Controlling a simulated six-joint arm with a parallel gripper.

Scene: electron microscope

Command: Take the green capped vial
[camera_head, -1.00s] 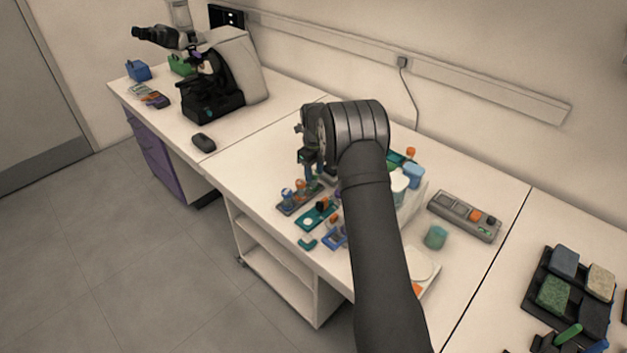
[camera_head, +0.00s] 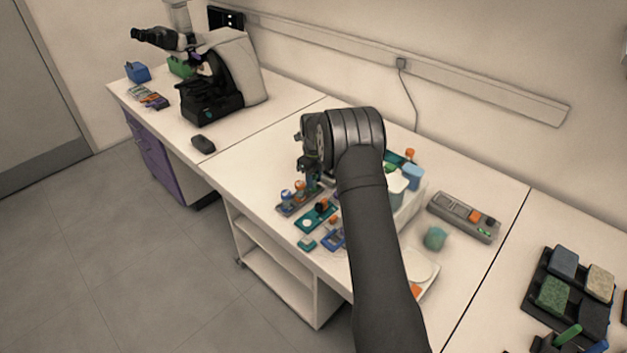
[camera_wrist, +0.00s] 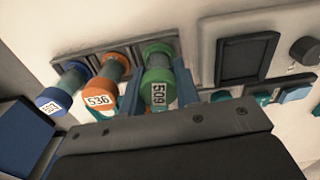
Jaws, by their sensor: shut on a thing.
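The green capped vial (camera_wrist: 158,88), labelled 509, stands in a dark rack (camera_wrist: 84,62) beside an orange capped vial (camera_wrist: 101,93) labelled 536 and a blue capped vial (camera_wrist: 58,97) labelled 503. My gripper (camera_wrist: 158,97) has its blue fingers on either side of the green capped vial, shut on it. The vial's lower end still appears to be at the rack. In the head view my gripper (camera_head: 312,182) is low over the right end of the rack (camera_head: 291,207), and the green cap is hard to make out there.
A teal tray (camera_head: 314,219) and a blue holder (camera_head: 333,239) lie close in front of the rack. White and blue containers stand to the right behind my arm. A grey device (camera_head: 464,216) and a green jar (camera_head: 435,237) are further right. The bench left of the rack is clear.

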